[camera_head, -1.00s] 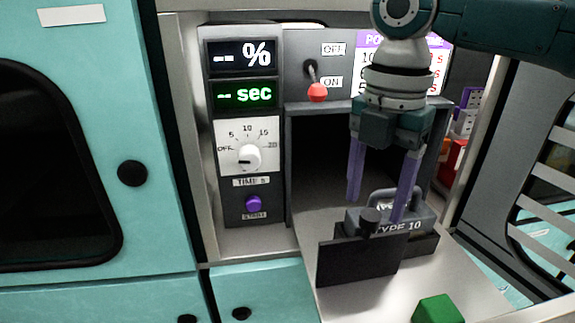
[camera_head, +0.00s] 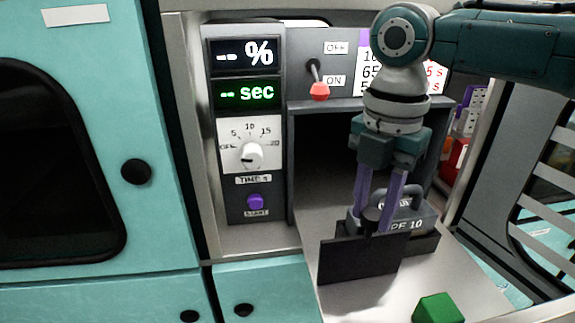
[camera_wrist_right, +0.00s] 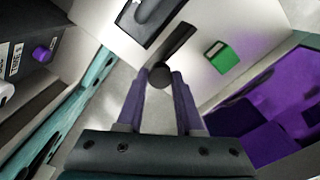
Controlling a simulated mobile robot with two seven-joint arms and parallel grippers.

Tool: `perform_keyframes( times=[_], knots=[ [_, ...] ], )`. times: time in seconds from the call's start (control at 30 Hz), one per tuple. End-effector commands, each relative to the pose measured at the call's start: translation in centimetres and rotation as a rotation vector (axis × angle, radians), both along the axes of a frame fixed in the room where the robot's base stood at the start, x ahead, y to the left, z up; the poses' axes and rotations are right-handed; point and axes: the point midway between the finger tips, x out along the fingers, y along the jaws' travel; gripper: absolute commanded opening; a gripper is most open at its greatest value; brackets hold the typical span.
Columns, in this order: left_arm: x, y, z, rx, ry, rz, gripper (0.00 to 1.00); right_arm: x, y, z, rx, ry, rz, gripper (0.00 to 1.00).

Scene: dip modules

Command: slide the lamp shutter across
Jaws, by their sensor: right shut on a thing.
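The lamp shutter (camera_head: 350,262) is a dark upright panel in front of the grey module marked TYPE 10 (camera_head: 425,224), with a round dark knob (camera_head: 372,215) at its top. My right gripper (camera_head: 370,224) points down with its purple fingers shut on the knob. The right wrist view also shows the knob (camera_wrist_right: 160,75) between the fingertips (camera_wrist_right: 159,82), with the dark shutter edge (camera_wrist_right: 177,42) beyond it. The fingers hide part of the module's label. My left gripper is not in view.
A green block (camera_head: 437,308) lies on the pale surface to the front right. A grey control panel (camera_head: 235,215) with displays, a dial and a purple button stands at left. A red-tipped lever (camera_head: 319,91) is above the dark opening.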

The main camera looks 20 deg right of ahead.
Motion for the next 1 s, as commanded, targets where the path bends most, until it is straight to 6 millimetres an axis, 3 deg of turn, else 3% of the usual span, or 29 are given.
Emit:
perform_keyframes(
  times=[0.1,1.0],
  knots=[
    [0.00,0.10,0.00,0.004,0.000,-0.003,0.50,-0.02,-0.01,0.03,0.000,0.001,0.000,0.00],
    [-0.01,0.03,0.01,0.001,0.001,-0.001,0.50,-0.02,0.01,0.06,0.001,0.001,0.000,0.00]
  ],
)
